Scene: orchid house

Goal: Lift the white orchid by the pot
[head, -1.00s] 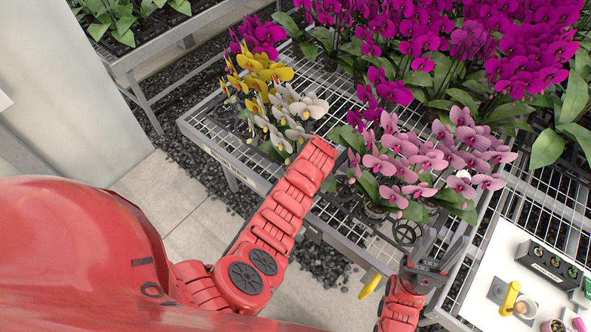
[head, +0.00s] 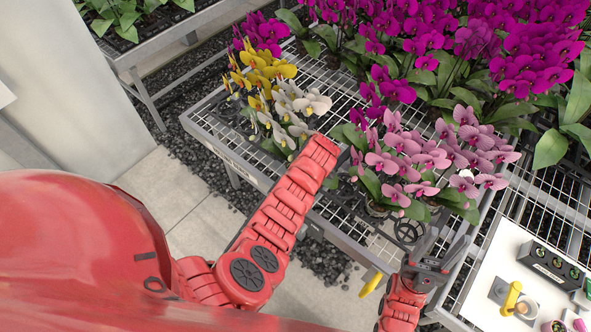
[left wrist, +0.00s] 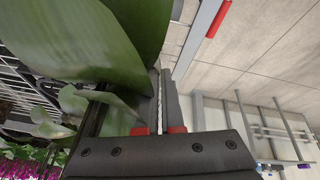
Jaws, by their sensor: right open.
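The white orchid (head: 312,104) stands at the front left of the mesh bench in the head view, beside yellow orchids. Its pot is hidden behind my left forearm and the flowers. My left gripper is hidden in the head view behind the end of my red left arm, close to the white orchid. In the left wrist view my left gripper (left wrist: 160,80) has its dark fingers close together, with a narrow gap between them. A large green leaf (left wrist: 115,35) covers part of them, and no pot shows there. My right gripper (head: 447,243) is open and empty near the bench's front edge.
Yellow orchids (head: 262,70) stand just behind the white one. Pink orchids (head: 410,160) stand to its right, near my right gripper. Magenta orchids (head: 525,60) fill the back. A white board (head: 490,270) with small items lies at right. Some mesh (head: 215,120) left of the white orchid is bare.

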